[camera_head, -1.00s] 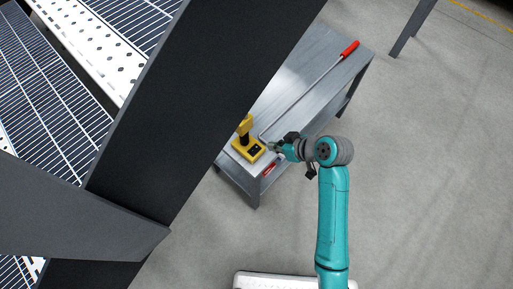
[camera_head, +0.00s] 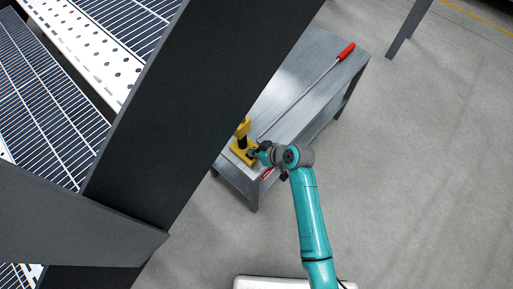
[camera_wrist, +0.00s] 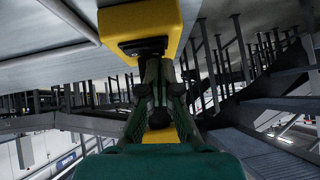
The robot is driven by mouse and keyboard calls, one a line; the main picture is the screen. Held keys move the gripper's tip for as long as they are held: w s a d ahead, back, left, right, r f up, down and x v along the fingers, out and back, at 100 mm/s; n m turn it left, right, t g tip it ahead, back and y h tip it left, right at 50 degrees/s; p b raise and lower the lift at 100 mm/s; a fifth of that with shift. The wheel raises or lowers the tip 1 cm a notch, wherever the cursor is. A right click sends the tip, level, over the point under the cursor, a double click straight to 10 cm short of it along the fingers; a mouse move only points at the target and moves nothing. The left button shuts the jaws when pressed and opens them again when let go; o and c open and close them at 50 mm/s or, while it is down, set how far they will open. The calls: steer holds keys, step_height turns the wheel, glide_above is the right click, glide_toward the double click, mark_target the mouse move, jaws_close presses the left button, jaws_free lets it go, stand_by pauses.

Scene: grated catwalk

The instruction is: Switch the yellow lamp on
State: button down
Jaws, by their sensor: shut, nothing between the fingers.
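The yellow lamp (camera_head: 239,156) stands upright on the near left end of a grey metal table, its head partly behind a dark beam. No glow shows on it. In the wrist view its yellow base (camera_wrist: 140,17) fills the top centre, with a black switch part (camera_wrist: 147,46) facing my fingers. My gripper (camera_head: 256,153) is at the right side of the lamp base. In the wrist view my gripper (camera_wrist: 155,64) is shut and empty, its tips right by the black part. I cannot tell whether they touch it.
The grey table (camera_head: 322,52) carries a long rod with a red handle (camera_head: 346,51) behind the lamp. A small red item (camera_head: 268,173) lies near the front edge, partly hidden by my arm. A wide dark beam (camera_head: 150,130) crosses at left. Floor on the right is clear.

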steer(key=shift+f, duration=0.35)
steer(key=shift+s+f, duration=0.1)
steer(key=shift+f, duration=0.15)
stand_by(0.3)
steer(key=shift+w+d+r, duration=0.3)
steer(key=shift+w+d, duration=0.15)
steer(key=shift+w, duration=0.1)
steer(key=shift+r, duration=0.15)
